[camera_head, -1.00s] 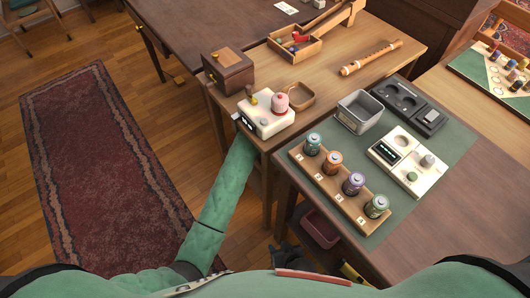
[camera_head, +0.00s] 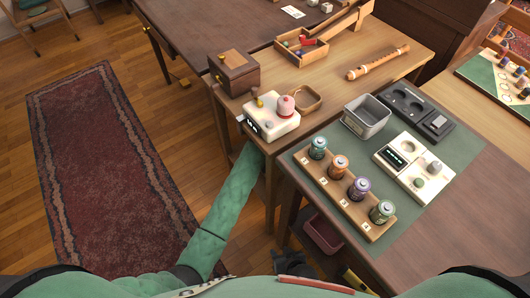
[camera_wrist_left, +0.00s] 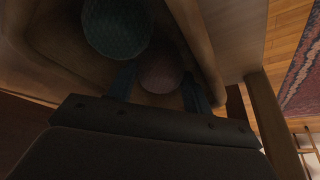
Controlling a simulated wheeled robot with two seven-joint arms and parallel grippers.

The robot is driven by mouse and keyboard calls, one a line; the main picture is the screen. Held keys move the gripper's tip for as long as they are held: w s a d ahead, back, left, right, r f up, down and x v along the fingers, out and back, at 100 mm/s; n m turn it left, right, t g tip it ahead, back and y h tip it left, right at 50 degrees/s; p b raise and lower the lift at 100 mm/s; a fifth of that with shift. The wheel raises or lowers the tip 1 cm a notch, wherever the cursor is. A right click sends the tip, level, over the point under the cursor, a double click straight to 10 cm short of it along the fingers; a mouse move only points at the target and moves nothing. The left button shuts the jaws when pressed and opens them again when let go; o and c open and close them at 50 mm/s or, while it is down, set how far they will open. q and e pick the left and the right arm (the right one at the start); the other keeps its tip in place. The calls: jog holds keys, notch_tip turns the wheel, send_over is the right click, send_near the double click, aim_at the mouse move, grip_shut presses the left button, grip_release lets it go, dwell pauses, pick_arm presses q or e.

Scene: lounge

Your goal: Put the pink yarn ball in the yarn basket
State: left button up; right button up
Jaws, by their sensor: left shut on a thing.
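A dull pink ball (camera_wrist_left: 160,74) sits between the two fingers of my left gripper (camera_wrist_left: 160,92) in the left wrist view, and the gripper is shut on it. The light is dim there. A larger teal ball (camera_wrist_left: 115,26) lies beside it, inside a brown wooden space with raised sides. In the head view my left arm reaches to the near edge of the wooden side table (camera_head: 395,42); its gripper and the pink ball are hidden there. My dark right gripper (camera_head: 289,262) is low in the head view, and its fingers are unclear. I cannot identify the yarn basket.
The side table carries a brown box (camera_head: 233,72), a white device (camera_head: 270,121), a small tan tray (camera_head: 316,100) and a wooden flute (camera_head: 378,62). A battery rack (camera_head: 335,190) and grey bin (camera_head: 366,117) stand to the right.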

pick_arm(q)
jog(key=o, duration=0.8)
jog(key=v, duration=0.7)
jog(key=shift+s+r+p, duration=0.1)
jog(key=shift+r+p, duration=0.2)
jog(key=shift+p, duration=0.1)
